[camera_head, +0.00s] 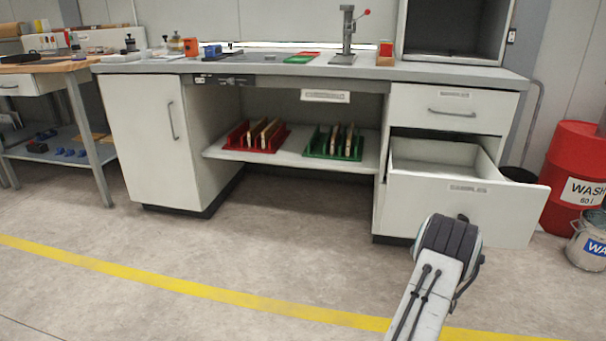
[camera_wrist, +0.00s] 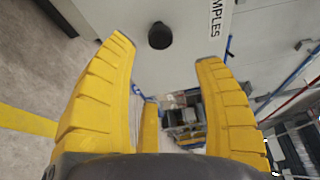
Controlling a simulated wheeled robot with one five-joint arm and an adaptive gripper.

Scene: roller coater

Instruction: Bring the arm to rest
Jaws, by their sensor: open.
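My arm shows in the head view at the lower right, in front of the lower drawer (camera_head: 470,205), which stands pulled out from the workbench. The arm hides part of that drawer's front, and my gripper cannot be made out there. Beyond the fingers are a pale panel with a label (camera_wrist: 217,18) reading "MPLES" and a round dark knob or hole (camera_wrist: 160,36).
The upper drawer (camera_head: 450,108) is shut. A red rack (camera_head: 240,140) and a green rack (camera_head: 322,150) stand on the bench's lower shelf. A red barrel (camera_head: 575,165) and a metal can (camera_head: 588,245) stand at right. The floor left of my arm is clear.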

